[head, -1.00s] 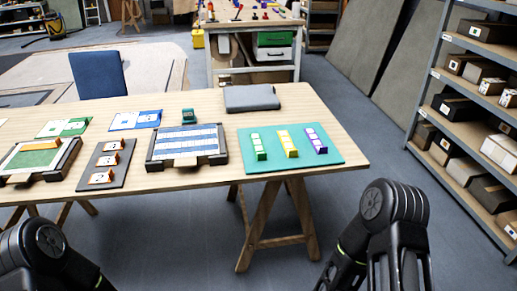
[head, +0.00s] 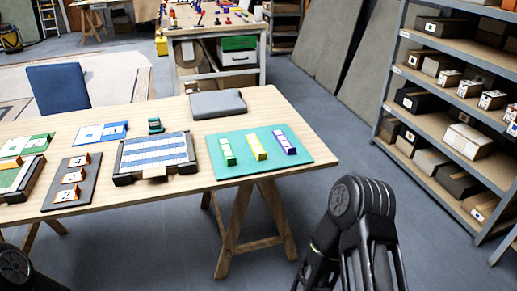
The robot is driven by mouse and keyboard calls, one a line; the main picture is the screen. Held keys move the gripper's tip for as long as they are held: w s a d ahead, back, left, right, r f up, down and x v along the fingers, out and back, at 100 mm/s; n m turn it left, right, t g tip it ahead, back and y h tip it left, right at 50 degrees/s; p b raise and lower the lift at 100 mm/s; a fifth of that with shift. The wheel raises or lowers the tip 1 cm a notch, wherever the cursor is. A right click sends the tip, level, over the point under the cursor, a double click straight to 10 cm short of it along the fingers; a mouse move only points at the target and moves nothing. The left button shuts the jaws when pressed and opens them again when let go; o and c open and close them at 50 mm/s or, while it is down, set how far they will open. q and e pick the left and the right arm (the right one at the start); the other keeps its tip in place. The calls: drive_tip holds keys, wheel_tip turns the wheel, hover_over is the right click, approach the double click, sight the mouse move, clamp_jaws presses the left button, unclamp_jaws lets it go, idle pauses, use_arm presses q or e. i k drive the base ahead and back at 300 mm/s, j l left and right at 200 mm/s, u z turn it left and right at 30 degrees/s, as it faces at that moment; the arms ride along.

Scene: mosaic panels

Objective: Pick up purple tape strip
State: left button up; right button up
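The purple tape strip (head: 285,142) lies on the right part of a teal mat (head: 302,161), near the table's right end. A yellow strip (head: 257,147) and a green strip (head: 228,151) lie to its left on the same mat. My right arm shows in the lower right of the head view, off the table's front edge and in front of the mat; its gripper is out of the frame. Only a small part of my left arm shows at the lower left corner; its gripper is also out of the frame. Nothing touches the purple strip.
A shelf with boxes (head: 455,130) stands at the right, with clear floor between.

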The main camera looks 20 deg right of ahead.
sight(289, 150)
drive_tip(key=i+l, duration=0.3)
drive_tip(key=i, duration=0.2)
drive_tip(key=i+l, duration=0.3)
drive_tip(key=i, duration=0.2)
drive_tip(key=z, duration=1.75)
